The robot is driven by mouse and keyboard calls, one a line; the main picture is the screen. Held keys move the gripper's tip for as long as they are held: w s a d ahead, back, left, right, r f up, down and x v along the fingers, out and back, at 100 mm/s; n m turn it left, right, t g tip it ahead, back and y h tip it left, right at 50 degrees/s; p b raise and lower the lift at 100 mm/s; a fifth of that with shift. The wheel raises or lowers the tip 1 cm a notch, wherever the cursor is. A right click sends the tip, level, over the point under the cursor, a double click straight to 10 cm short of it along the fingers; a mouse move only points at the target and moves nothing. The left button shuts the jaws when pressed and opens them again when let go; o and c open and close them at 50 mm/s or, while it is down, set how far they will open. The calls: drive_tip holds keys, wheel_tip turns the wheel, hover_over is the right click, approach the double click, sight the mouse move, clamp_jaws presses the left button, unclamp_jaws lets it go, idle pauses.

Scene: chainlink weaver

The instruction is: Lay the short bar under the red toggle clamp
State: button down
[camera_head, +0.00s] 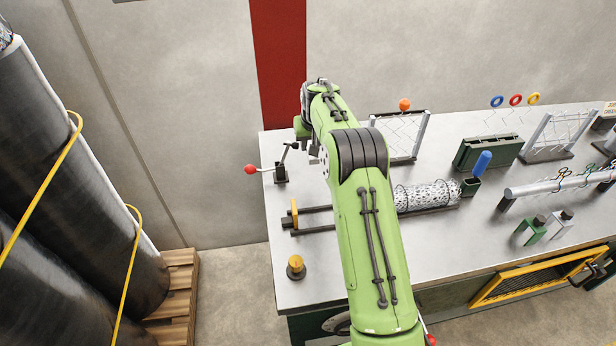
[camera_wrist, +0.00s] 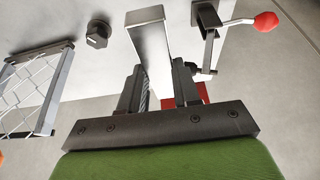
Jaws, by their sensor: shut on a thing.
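The red toggle clamp (camera_head: 280,173) stands at the left end of the bench, its red knob sticking out to the left. In the wrist view the clamp (camera_wrist: 208,22) is at the upper right, its knob at the far right. My gripper (camera_wrist: 160,84) is shut on the short bar (camera_wrist: 154,45), a pale metal square-section piece reaching up between the fingers. The bar's outer end is to the left of the clamp in that view, and I see a gap between them. Whether the bar touches the bench I cannot tell. In the head view my arm hides the bar.
A mesh frame (camera_head: 408,137) with an orange ball stands behind my arm. A wire mesh roll (camera_head: 427,195) lies to the right of my arm. A yellow-topped knob (camera_head: 296,267) is near the front left. Green blocks and a blue handle (camera_head: 482,163) stand further right.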

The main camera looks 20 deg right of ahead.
sight(309, 181)
wheel_tip(309, 181, down, 14)
drive_tip(key=shift+w+r+b, duration=0.15)
drive_tip(key=shift+r+b, duration=0.05)
drive_tip(key=shift+b, duration=0.45)
drive_tip(key=c, duration=0.8)
unclamp_jaws()
